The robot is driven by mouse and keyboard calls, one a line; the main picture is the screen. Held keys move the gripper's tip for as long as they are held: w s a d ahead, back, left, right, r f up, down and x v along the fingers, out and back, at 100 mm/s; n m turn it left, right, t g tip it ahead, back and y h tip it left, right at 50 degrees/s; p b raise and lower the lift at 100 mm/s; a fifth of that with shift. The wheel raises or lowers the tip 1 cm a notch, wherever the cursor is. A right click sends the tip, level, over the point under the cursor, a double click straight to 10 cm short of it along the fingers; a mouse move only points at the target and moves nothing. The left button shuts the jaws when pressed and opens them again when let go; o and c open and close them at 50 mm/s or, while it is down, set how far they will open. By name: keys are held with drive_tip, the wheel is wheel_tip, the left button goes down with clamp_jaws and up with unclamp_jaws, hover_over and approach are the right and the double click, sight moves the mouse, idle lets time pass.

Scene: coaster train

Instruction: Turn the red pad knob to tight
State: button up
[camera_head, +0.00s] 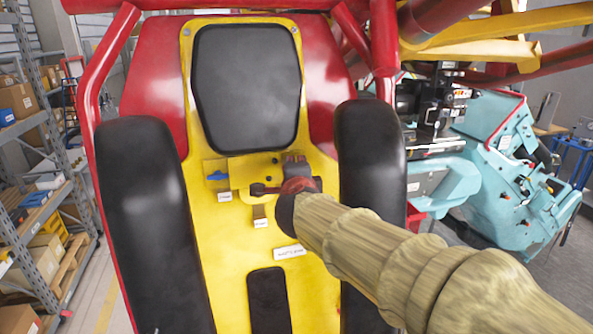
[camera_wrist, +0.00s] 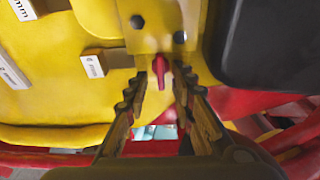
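The red pad knob (camera_wrist: 160,66) is a small red handle on the yellow seat back, seen in the wrist view just below two dark bolts. My gripper (camera_wrist: 166,82) is open, with one toothed finger on each side of the knob. Gaps show between the knob and the fingers, though I cannot tell if one tip touches it. In the head view my gripper (camera_head: 292,172) is at the seat back, below the black head pad (camera_head: 246,85), and it hides the red knob. The knob's setting cannot be read.
A blue knob (camera_head: 217,176) and a dark handle (camera_head: 258,189) sit to the left on the yellow plate (camera_head: 222,245), with small white labels. Black padded restraints (camera_head: 145,225) and (camera_head: 371,165) flank it. Red bars frame the seat. A teal car (camera_head: 515,190) stands at right, shelves at left.

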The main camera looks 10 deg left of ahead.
drive_tip(key=v, duration=1.1)
drive_tip(key=shift+s, duration=0.3)
drive_tip(key=shift+d, duration=0.1)
